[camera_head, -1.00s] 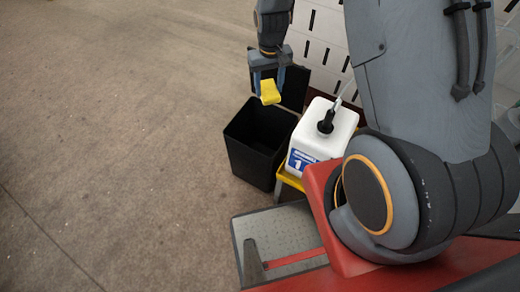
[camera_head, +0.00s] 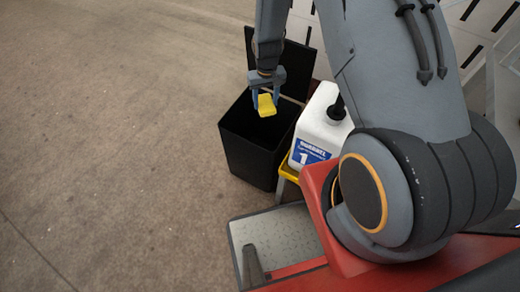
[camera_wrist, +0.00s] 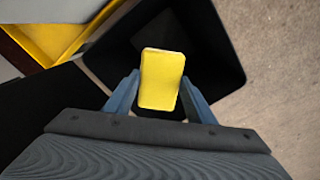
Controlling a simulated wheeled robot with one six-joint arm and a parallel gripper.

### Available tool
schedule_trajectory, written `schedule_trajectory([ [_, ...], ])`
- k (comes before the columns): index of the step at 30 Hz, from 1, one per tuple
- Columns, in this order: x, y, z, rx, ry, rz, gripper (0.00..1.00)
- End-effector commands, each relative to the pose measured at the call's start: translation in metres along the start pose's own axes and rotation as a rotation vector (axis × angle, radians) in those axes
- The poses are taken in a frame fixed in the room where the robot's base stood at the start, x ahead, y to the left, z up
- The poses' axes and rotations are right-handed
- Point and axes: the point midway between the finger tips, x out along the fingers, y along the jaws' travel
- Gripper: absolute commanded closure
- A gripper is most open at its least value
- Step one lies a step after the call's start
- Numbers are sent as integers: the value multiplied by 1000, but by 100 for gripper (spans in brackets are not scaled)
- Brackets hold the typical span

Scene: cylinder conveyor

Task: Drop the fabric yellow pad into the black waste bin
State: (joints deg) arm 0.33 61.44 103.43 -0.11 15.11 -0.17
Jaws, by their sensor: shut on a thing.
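The yellow pad (camera_head: 266,105) is held between the two fingers of my gripper (camera_head: 266,97), which is shut on it. In the wrist view the pad (camera_wrist: 161,79) sits between the fingertips (camera_wrist: 160,92), with the dark inside of the bin behind it. The black waste bin (camera_head: 249,155) stands open on the floor, its lid raised at the back. The pad is over the bin's opening in both views; its exact height above the rim is hard to tell. The bin wall also shows in the wrist view (camera_wrist: 222,45).
A white canister (camera_head: 319,125) with a blue label stands on a yellow stand (camera_head: 288,171) just right of the bin. A white slotted panel (camera_head: 465,25) is behind. The brown floor (camera_head: 110,130) to the left is clear.

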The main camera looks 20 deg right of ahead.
Motion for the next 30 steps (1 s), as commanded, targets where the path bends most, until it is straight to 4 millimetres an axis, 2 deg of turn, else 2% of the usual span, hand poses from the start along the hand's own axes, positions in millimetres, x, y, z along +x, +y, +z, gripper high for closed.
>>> schedule_trajectory([
  [12,46,0,0,-1,-1,0,78],
  [23,50,0,0,-1,0,0,78],
  [24,50,0,0,-1,0,0,45],
  [27,50,0,0,-1,0,0,28],
  [30,50,0,0,-1,0,0,28],
])
